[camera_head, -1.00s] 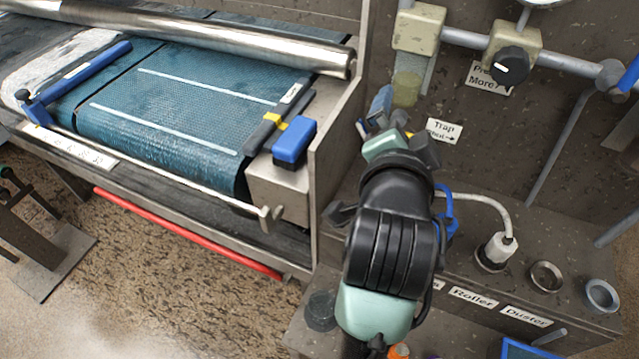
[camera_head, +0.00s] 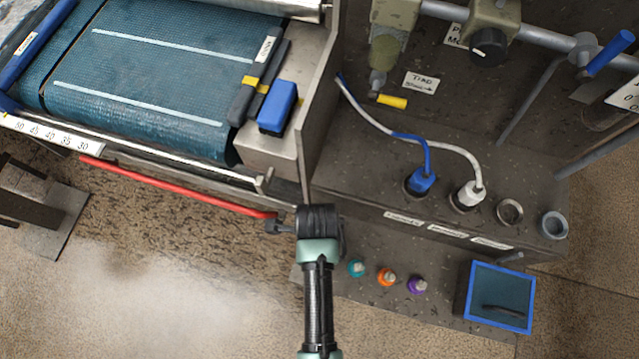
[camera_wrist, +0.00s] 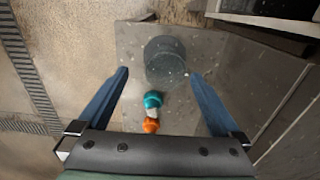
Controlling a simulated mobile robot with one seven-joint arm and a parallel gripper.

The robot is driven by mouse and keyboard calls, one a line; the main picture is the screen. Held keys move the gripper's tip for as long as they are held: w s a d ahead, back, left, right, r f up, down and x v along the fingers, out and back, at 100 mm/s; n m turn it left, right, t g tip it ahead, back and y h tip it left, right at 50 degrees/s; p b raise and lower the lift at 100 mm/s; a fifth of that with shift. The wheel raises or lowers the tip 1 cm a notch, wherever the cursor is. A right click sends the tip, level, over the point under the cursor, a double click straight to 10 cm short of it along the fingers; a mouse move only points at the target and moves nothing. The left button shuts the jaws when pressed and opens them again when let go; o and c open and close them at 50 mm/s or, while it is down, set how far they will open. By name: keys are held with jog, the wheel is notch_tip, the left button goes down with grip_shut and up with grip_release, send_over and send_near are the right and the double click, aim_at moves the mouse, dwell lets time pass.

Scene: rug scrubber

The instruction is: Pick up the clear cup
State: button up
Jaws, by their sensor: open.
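The clear cup (camera_wrist: 165,58) shows in the wrist view as a dark, see-through round shape on a grey ledge, upper middle. My gripper (camera_wrist: 158,76) is open, with its two blue fingers spread left and right. Seen from the wrist, the cup lies between and slightly beyond the fingertips; I cannot tell how far below them it is. Nothing is held. In the head view my arm hides the cup, and the fingers do not show there.
Teal (camera_head: 356,268), orange (camera_head: 387,277) and purple (camera_head: 417,285) capped bottles stand on the ledge beside my arm. A blue-rimmed bin (camera_head: 498,297) is at the right. A red bar (camera_head: 175,187) runs along the machine's front, left of my arm.

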jog(key=shift+w+d+f+b, duration=0.1)
jog(key=shift+f+b, duration=0.05)
jog(key=shift+f, duration=0.95)
jog(key=shift+w+d+f+b, duration=0.1)
jog(key=shift+w+f, duration=0.05)
jog(key=shift+f, duration=0.95)
jog(key=shift+w+d+f+b, duration=0.1)
jog(key=shift+f+b, duration=0.05)
jog(key=shift+f, duration=0.95)
jog(key=shift+c, duration=0.3)
jog(key=c, duration=1.3)
